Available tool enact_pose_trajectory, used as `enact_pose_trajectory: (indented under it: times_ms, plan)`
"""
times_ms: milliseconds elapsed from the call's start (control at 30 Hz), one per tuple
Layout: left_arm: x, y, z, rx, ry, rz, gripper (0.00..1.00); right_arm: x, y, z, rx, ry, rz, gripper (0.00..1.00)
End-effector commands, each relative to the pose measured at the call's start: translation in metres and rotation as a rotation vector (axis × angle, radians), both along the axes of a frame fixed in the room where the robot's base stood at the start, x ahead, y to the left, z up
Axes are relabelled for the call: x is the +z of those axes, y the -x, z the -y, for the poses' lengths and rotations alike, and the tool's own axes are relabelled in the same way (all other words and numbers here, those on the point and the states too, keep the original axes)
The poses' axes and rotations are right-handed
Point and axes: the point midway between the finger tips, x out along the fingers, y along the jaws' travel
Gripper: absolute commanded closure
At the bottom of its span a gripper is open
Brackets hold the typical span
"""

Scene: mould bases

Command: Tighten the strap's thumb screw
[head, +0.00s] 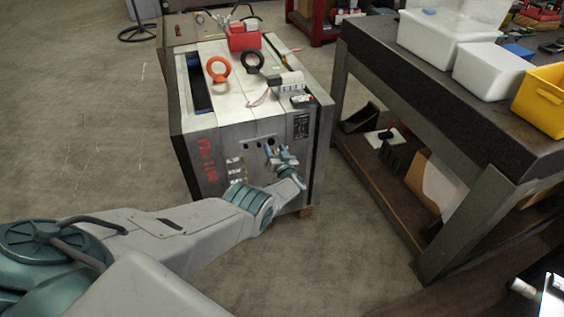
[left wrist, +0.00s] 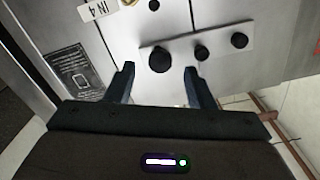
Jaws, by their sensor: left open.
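The mould base (head: 237,122) is a large grey steel block standing on the floor. A metal strap (left wrist: 220,43) lies across a seam on its face in the left wrist view and bears three dark round heads. The largest, which looks like the thumb screw (left wrist: 160,59), appears between my left fingertips. My left gripper (head: 273,153) is at the block's front face, and its jaws (left wrist: 159,72) are open. I cannot tell how deep the screw sits between the fingers, and no contact is clear. My right gripper is not in view.
An orange ring (head: 218,69), a black ring (head: 251,61) and a red box (head: 243,37) are on top of the block. A dark workbench (head: 450,95) with white bins (head: 445,42) and a yellow bin (head: 542,100) stands right. Floor on the left is clear.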

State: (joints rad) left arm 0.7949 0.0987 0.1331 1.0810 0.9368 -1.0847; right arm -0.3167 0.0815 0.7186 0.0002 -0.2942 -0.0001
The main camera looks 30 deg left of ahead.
Motion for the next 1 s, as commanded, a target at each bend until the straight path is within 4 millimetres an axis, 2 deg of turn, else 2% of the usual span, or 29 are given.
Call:
enact_pose_trajectory:
  times_ms: [33, 100, 200, 500, 1000]
  plan:
    - [0.003, 0.003, 0.003, -0.001, 0.001, -0.001, 0.51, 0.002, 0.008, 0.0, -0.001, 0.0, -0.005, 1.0]
    - [0.006, 0.012, 0.016, -0.002, 0.002, -0.003, 0.51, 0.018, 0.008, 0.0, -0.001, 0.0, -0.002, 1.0]
    - [0.005, 0.024, 0.028, -0.002, 0.001, -0.003, 0.51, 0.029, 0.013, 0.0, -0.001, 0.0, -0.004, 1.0]
    - [0.001, 0.05, 0.059, -0.002, 0.001, -0.002, 0.51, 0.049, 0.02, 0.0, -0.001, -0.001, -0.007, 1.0]
    - [-0.001, 0.054, 0.064, -0.001, 0.0, -0.002, 0.51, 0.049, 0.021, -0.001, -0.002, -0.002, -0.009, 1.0]
